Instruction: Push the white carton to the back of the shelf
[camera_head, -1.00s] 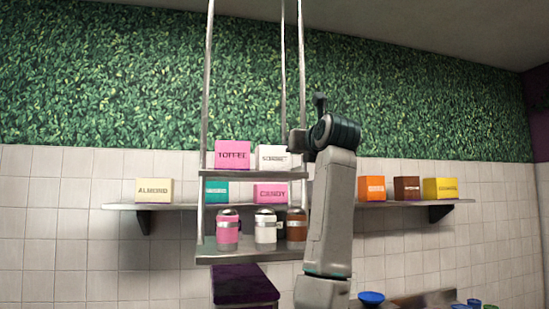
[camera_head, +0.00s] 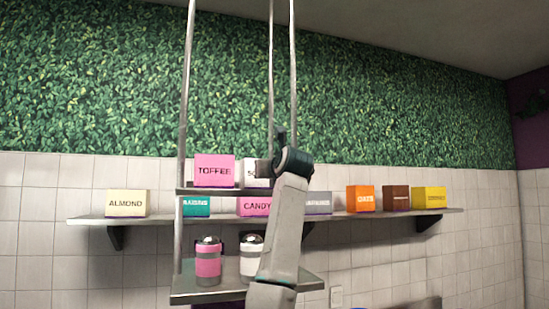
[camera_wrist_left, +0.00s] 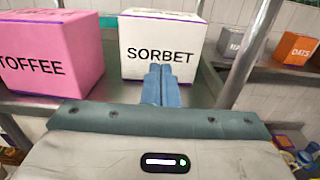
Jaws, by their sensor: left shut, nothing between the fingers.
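The white carton, labelled SORBET (camera_wrist_left: 163,38) in the left wrist view, stands upright on the upper shelf of the hanging rack (camera_head: 187,189). In the head view the carton (camera_head: 249,171) is partly hidden by my left arm. My left gripper (camera_wrist_left: 162,78) is shut and empty, its blue fingertips pointing at the lower middle of the carton's front face. The tips look very close to that face; I cannot tell if they touch. In the head view the left gripper (camera_head: 263,170) overlaps the carton's right part. My right gripper is out of view.
A pink TOFFEE carton (camera_head: 214,170) stands left of the white one. A metal rack post (camera_wrist_left: 250,50) rises to its right. Pink (camera_head: 208,262) and white (camera_head: 251,262) jars stand on the rack's lower shelf. A wall shelf (camera_head: 88,219) behind holds several cartons.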

